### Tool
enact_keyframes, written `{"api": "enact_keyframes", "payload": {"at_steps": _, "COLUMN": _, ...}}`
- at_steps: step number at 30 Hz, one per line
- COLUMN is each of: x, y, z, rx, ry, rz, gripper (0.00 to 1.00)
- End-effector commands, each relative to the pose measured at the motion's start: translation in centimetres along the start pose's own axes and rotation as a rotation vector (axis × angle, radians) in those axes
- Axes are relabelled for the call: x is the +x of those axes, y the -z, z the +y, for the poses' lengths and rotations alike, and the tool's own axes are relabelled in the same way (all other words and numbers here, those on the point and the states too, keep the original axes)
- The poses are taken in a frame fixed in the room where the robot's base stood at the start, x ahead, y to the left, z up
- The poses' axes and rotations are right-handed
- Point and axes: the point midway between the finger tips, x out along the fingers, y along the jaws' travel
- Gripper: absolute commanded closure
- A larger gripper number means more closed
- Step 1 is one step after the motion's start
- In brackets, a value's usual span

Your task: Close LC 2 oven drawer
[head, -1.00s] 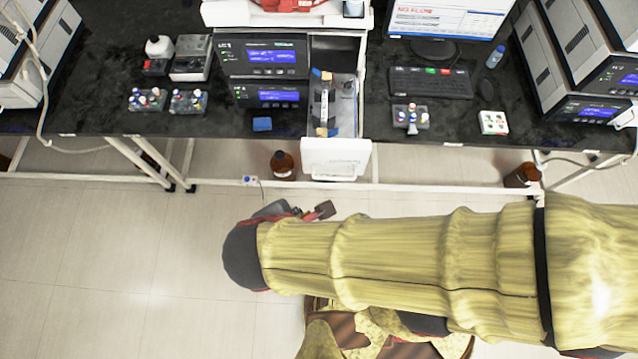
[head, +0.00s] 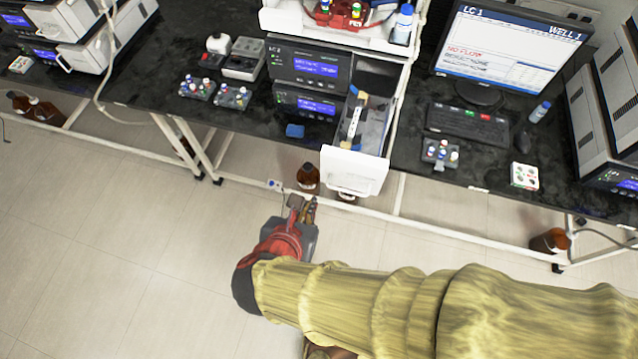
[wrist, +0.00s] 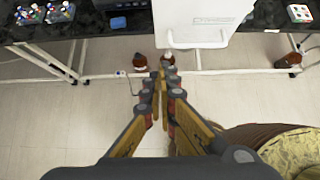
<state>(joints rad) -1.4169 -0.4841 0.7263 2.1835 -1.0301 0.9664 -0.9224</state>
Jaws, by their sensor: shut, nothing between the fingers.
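The LC 2 oven drawer (head: 352,172) is pulled out past the bench's front edge, its white front facing me and a column inside it. The LC 2 unit (head: 308,66) with blue displays stands just left of it. In the wrist view the white drawer front (wrist: 200,22) shows at the top, right of centre. My gripper (head: 303,203) is below and left of the drawer front in the head view, apart from it. In the wrist view my gripper (wrist: 161,68) has its fingertips together and empty, with floor behind them.
The black bench (head: 150,110) holds vial racks (head: 233,97), a blue block (head: 295,131) and a keyboard (head: 467,125). Brown bottles (head: 308,177) stand on the floor below. A white frame rail (head: 430,229) runs under the bench. The floor in front is clear.

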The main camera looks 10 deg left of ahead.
Motion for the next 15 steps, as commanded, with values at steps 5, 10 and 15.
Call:
{"api": "enact_keyframes", "payload": {"at_steps": 5, "x": 3.9, "y": 0.2, "z": -0.1, "rx": 0.004, "ry": 0.005, "rz": 0.001, "gripper": 1.00}}
{"api": "enact_keyframes", "payload": {"at_steps": 10, "x": 7.2, "y": 0.2, "z": -0.2, "rx": 0.005, "ry": 0.005, "rz": 0.001, "gripper": 1.00}}
{"api": "enact_keyframes", "payload": {"at_steps": 15, "x": 8.3, "y": -1.6, "z": -0.1, "rx": 0.006, "ry": 0.002, "rz": 0.001, "gripper": 1.00}}
